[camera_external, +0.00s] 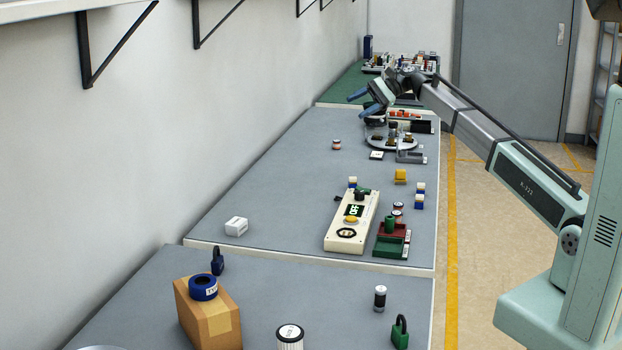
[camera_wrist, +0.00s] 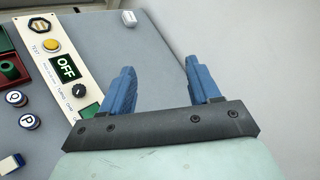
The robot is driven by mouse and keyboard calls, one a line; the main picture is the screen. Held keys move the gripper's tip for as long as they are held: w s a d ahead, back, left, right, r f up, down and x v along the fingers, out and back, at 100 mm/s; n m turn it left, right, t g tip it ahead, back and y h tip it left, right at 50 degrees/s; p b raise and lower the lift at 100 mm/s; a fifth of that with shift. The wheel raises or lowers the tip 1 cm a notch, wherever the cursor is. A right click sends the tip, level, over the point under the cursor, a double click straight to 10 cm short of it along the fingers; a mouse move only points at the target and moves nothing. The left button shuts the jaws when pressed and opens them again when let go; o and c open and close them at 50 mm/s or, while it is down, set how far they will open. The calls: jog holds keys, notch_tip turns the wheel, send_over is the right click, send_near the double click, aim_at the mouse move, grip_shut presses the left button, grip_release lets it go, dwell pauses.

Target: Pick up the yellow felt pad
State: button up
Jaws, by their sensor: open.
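A small yellow block-like thing (camera_external: 400,176), the likeliest felt pad, sits on the grey bench right of centre in the external view; I cannot make out its material. It does not show in the wrist view. My gripper (camera_external: 364,101) is open, with its blue fingers apart, high over the far part of the bench, well beyond the yellow thing. In the wrist view my gripper (camera_wrist: 160,66) has nothing between its fingers, only grey bench and pale wall behind them.
A cream control panel (camera_external: 334,243) with an OFF display and a yellow button stands nearer than the yellow thing. Red and green trays (camera_external: 389,247) lie to its right. A round plate (camera_external: 378,144) with parts stands farther back. The bench left of the panel is mostly clear, except a white box (camera_external: 236,226).

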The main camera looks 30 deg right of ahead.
jog(key=s+d+r+m+t+y, duration=0.1)
jog(key=s+d+m+t, duration=0.3)
jog(key=d, duration=0.7)
jog(key=d+r+m+t, duration=0.1)
jog(key=d+m, duration=0.4)
jog(key=d, duration=0.5)
jog(key=s+d+r+m+t+y, duration=0.1)
jog(key=d+m+t, duration=0.3)
jog(key=d, duration=0.7)
jog(key=g, duration=0.1)
send_near(401, 170)
jog(key=d, duration=0.1)
jog(key=s+d, duration=0.2)
jog(key=shift+r+m, duration=0.35)
jog(key=shift+m, duration=0.05)
jog(key=shift+a+f, duration=0.1)
jog(key=shift+f, duration=0.2)
jog(key=shift+w+a, duration=0.2)
jog(key=shift+a, duration=0.1)
jog(key=shift+x, duration=6.4)
jog(key=shift+w+f, duration=0.1)
jog(key=c, duration=1.1)
